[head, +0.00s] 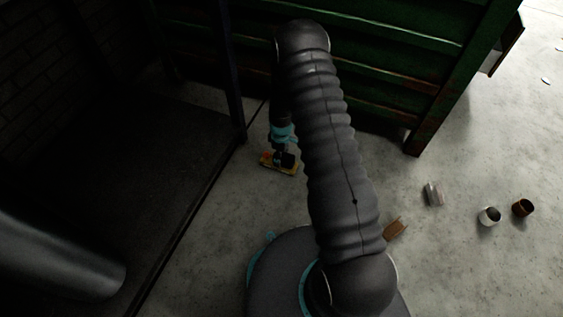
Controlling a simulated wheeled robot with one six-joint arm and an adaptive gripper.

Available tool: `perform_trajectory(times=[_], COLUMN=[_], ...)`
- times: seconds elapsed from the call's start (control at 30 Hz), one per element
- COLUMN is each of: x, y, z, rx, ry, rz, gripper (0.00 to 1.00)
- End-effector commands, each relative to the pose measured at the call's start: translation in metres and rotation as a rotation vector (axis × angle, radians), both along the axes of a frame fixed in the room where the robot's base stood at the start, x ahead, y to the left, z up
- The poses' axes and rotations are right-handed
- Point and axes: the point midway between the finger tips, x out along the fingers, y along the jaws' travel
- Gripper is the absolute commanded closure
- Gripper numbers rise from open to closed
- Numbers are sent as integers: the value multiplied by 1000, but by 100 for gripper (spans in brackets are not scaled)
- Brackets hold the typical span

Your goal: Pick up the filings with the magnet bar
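My gripper (284,160) points down low over the concrete floor, left of my arm and in front of the green metal wall. A flat yellow bar-shaped thing with an orange-red patch (267,157) lies at its fingertips, at or near floor level. It may be the magnet bar, but it is too small and dark to be sure. The fingers cover its middle, and I cannot tell whether they are shut on it. I cannot make out any filings on the floor.
A green ribbed metal wall (400,65) stands behind. A dark platform (130,170) with a large grey pipe (60,262) is at left. A brown block (396,229), a pale small object (433,194), a white cup (489,216) and a rust-brown cup (522,207) sit on the floor at right.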

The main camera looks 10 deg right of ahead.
Motion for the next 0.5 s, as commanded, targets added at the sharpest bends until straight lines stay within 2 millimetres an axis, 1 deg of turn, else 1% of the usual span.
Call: perform_trajectory(times=[0.03, 0.23, 0.27, 0.5], x=[0, 0, 0, 0], y=[0, 0, 0, 0], z=[0, 0, 0, 1], rx=[0, 0, 0, 0], ry=[0, 0, 0, 0], rz=[0, 0, 0, 0], gripper=[48, 98, 100, 100])
